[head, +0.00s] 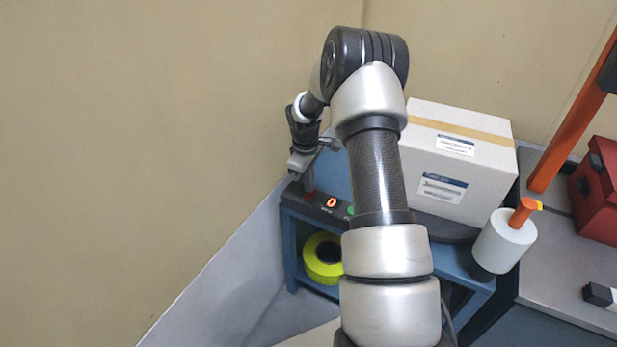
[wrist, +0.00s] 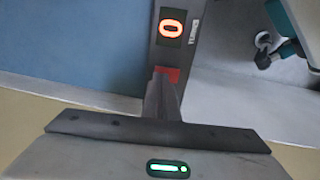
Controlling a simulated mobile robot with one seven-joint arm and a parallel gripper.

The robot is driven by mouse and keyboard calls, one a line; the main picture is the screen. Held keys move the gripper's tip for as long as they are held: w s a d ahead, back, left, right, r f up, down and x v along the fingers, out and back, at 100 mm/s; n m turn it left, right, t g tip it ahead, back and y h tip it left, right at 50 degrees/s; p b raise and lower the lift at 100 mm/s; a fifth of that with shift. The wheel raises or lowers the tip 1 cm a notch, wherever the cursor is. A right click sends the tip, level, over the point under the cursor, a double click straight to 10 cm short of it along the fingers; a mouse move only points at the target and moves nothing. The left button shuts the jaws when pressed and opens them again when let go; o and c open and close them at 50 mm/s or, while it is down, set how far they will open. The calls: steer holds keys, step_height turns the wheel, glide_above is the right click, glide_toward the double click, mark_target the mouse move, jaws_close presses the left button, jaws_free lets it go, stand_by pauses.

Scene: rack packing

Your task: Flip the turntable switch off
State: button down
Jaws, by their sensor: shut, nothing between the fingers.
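The turntable's dark control panel (head: 322,202) runs along the front edge of the blue stand. It has a lit red-orange "0" readout (head: 331,202), which also shows in the wrist view (wrist: 171,27). A green button (head: 350,210) is beside it, partly behind my arm. At the panel's left end is a red switch (wrist: 168,74). My gripper (wrist: 163,98) is shut and empty, its fingertips right at the red switch; contact is unclear. In the head view my gripper (head: 307,186) points down at that end. The turntable (head: 450,232) is a dark disc, mostly hidden.
A large white carton (head: 460,158) stands on the turntable. A white roll with an orange handle (head: 503,243) is at the stand's right. A yellow roll (head: 320,258) sits on the lower shelf. Walls are close on the left and behind. An orange post (head: 573,110) and red case (head: 600,190) are at right.

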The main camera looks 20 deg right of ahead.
mark_target(308, 194)
steer(key=shift+d+f+p, duration=0.1)
steer(key=shift+f+p, duration=0.1)
steer(key=shift+p, duration=0.2)
steer(key=shift+d+f+y+p, duration=0.1)
steer(key=shift+f+y+p, duration=0.05)
steer(key=shift+y+p, duration=0.25)
steer(key=shift+w+d+f+g, duration=0.15)
steer(key=shift+f+g, duration=0.15)
steer(key=shift+f, duration=0.15)
steer(key=shift+s+a, duration=0.65)
steer(key=shift+a, duration=0.2)
step_height(308, 194, up, 15)
steer(key=p, duration=0.4)
steer(key=shift+w+d+p, duration=0.2)
steer(key=shift+w+p, duration=0.05)
steer(key=shift+p, duration=0.05)
